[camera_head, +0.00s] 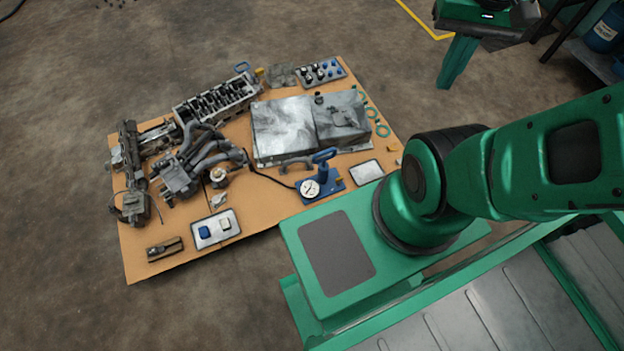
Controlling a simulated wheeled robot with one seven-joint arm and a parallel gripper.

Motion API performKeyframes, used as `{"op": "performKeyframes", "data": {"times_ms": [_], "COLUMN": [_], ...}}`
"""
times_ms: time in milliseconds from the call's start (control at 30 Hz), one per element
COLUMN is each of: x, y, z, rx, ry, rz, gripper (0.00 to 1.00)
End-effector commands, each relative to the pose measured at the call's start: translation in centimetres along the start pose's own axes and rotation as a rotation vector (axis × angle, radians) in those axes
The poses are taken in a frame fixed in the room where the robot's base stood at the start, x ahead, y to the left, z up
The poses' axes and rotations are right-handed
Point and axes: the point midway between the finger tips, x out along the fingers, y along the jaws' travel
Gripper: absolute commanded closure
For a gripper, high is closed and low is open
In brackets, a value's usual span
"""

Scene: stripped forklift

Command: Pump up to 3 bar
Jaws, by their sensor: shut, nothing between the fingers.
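A small blue hand pump (325,175) stands on the orange-brown board, near the board's front edge. Its blue handle (324,155) is at the top. A round white gauge (309,189) sits at its front left; the needle and numbers are too small to read. A dark hose (268,178) runs from the pump leftward to the parts near the cylindrical piece (218,178).
The board (140,262) lies on the floor with engine parts, a large grey metal block (283,125), a cylinder head (216,100), a small tray (216,230) and green rings (378,122). A green stand (458,62) is at upper right. The floor at left is clear.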

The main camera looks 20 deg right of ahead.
Motion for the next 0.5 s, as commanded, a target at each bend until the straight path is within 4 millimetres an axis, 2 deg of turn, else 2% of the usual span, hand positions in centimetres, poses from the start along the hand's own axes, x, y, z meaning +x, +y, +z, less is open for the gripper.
{"op": "performKeyframes", "data": {"times_ms": [233, 500], "x": [1.7, 5.2], "y": [-1.3, -3.7], "z": [-3.6, -8.6], "rx": [-0.064, -0.166], "ry": [0.006, 0.024], "rz": [0.029, 0.058], "gripper": [1.0, 1.0]}}
